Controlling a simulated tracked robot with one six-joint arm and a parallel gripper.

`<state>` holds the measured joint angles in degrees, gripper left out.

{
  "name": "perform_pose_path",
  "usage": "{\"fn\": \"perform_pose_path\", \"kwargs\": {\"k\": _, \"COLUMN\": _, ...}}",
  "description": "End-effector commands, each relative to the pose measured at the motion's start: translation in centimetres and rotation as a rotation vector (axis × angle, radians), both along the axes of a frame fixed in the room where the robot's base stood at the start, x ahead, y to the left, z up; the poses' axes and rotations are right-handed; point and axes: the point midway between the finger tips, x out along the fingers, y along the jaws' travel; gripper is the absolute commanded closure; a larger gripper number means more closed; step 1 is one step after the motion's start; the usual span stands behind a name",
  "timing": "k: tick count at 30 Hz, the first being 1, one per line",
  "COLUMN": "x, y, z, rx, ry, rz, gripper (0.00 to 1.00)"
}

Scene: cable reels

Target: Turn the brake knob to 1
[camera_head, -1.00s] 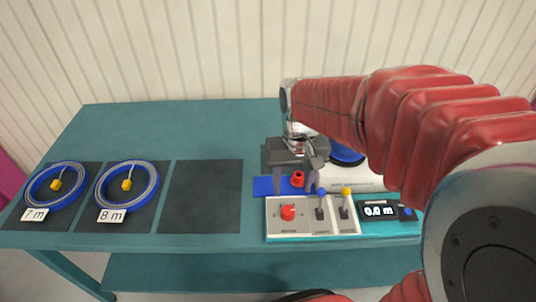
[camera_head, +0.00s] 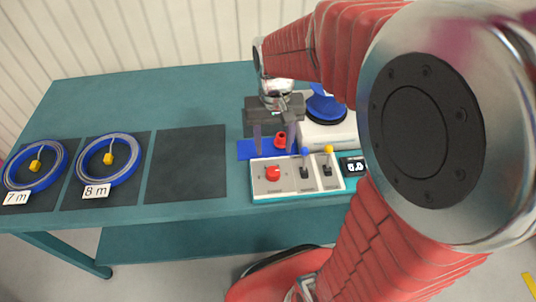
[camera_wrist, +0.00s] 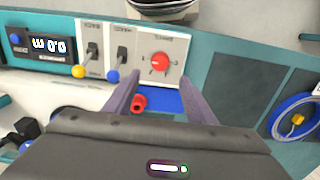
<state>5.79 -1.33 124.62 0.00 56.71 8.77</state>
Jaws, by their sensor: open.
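The brake knob appears to be the round red knob (camera_head: 273,173) on the left pale plate of the control panel (camera_head: 258,189). In the wrist view the red knob (camera_wrist: 159,62) stands ahead of my fingertips, with small marks around it too small to read. Its setting cannot be told. My gripper (camera_head: 276,148) points down, behind the knob as the head view sees it. In the wrist view my gripper (camera_wrist: 158,88) has its two fingers apart with nothing held, and the knob lies beyond the gap.
A red piece (camera_head: 281,140) stands on a blue mat (camera_head: 245,150) by my fingers. Two levers, blue-tipped (camera_head: 305,151) and yellow-tipped (camera_head: 328,149), stand right of the knob. The display (camera_wrist: 50,45) reads 0.0 m. Blue reels (camera_head: 108,159) lie left; a dark pad (camera_head: 187,165) is empty.

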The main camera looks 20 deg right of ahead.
Motion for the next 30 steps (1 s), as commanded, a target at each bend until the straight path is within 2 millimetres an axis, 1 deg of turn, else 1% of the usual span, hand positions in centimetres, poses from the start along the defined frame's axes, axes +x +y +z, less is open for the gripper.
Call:
{"fn": "perform_pose_path", "kwargs": {"k": 1, "x": -0.1, "y": 0.0, "z": -0.9, "rx": 0.0, "ry": 0.004, "rz": 0.0, "gripper": 0.5}}
{"fn": "perform_pose_path", "kwargs": {"k": 3, "x": -0.1, "y": 0.0, "z": -2.0, "rx": 0.0, "ry": 0.005, "rz": 0.0, "gripper": 0.5}}
{"fn": "perform_pose_path", "kwargs": {"k": 18, "x": -0.1, "y": 0.0, "z": -9.4, "rx": 0.0, "ry": 0.004, "rz": 0.0, "gripper": 0.5}}
{"fn": "perform_pose_path", "kwargs": {"k": 24, "x": 0.0, "y": 0.0, "z": -10.9, "rx": 0.0, "ry": 0.001, "rz": 0.0, "gripper": 0.5}}
{"fn": "perform_pose_path", "kwargs": {"k": 30, "x": 0.0, "y": 0.0, "z": -11.1, "rx": 0.0, "ry": -0.001, "rz": 0.0, "gripper": 0.5}}
